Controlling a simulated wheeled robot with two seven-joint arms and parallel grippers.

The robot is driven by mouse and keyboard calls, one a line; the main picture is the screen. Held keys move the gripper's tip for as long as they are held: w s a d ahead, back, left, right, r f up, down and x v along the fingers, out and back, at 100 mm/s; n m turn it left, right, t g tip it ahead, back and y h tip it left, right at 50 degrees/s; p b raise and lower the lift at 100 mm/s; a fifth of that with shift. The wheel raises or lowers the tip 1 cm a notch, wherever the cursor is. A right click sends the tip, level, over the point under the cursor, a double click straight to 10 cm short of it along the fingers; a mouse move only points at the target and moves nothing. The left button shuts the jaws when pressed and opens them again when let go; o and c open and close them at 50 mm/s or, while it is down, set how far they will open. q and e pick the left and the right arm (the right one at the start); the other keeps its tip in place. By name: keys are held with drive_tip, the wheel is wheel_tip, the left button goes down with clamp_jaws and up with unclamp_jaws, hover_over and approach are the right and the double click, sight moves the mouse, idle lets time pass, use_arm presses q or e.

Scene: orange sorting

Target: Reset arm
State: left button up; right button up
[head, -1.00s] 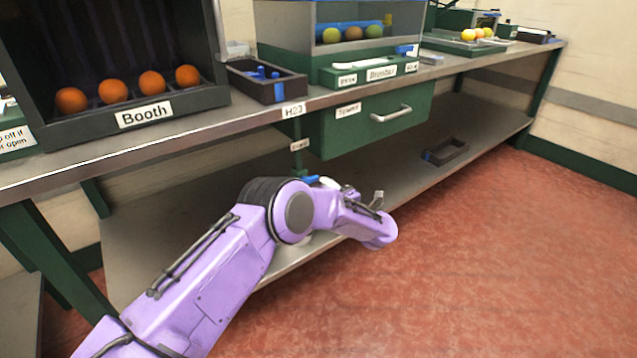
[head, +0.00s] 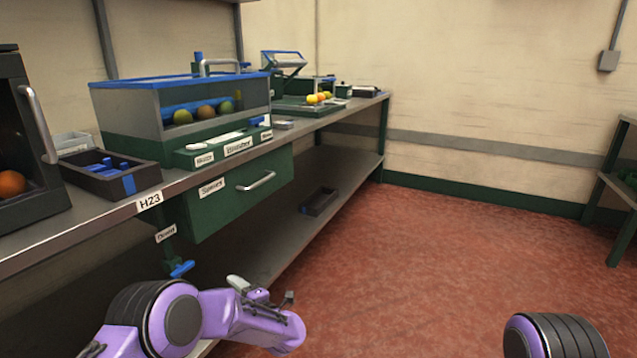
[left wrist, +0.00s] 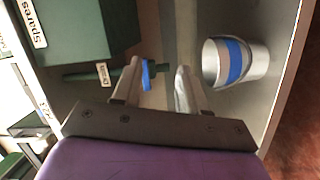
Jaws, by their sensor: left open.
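My left arm is purple and reaches in from the lower left in the head view, in front of the bench. My left gripper (head: 262,290) is partly hidden there by the wrist. In the left wrist view, its two fingers (left wrist: 158,88) stand apart with nothing between them. A blue-handled drain valve (left wrist: 148,74) shows just beyond the fingers, and the gripper does not appear to hold it. My right gripper is out of frame; only a purple and black part of my right arm shows at the lower right of the head view.
The bench (head: 95,222) carries a dark booth (head: 40,190) with an orange, a black tray (head: 110,180) and a glass-sided tank (head: 190,110) with several fruits. The Spares drawer (head: 235,195) is shut. Red floor (head: 450,240) is clear.

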use_arm(q)
drive_tip(key=s+f+m+g+h, duration=0.1)
drive_tip(key=s+f+m+h, duration=0.8)
drive_tip(key=s+f+m, duration=0.85)
drive_tip(key=s+a+f+g+h, duration=0.1)
drive_tip(key=s+g, duration=0.1)
drive_tip(key=s, duration=0.7)
drive_tip(key=s+a+f+m+g, duration=0.1)
drive_tip(key=s+f+g, duration=0.1)
drive_tip(key=s, duration=0.7)
drive_tip(key=s+a+f+g+h, duration=0.1)
drive_tip(key=s+g, duration=0.2)
drive_tip(key=s, duration=0.5)
wheel_tip(320, 180, up, 25)
drive_tip(key=p, duration=2.5)
drive_tip(key=shift+s+a+r, duration=0.15)
drive_tip(key=shift+s+a, duration=0.2)
drive_tip(key=shift+a, duration=0.05)
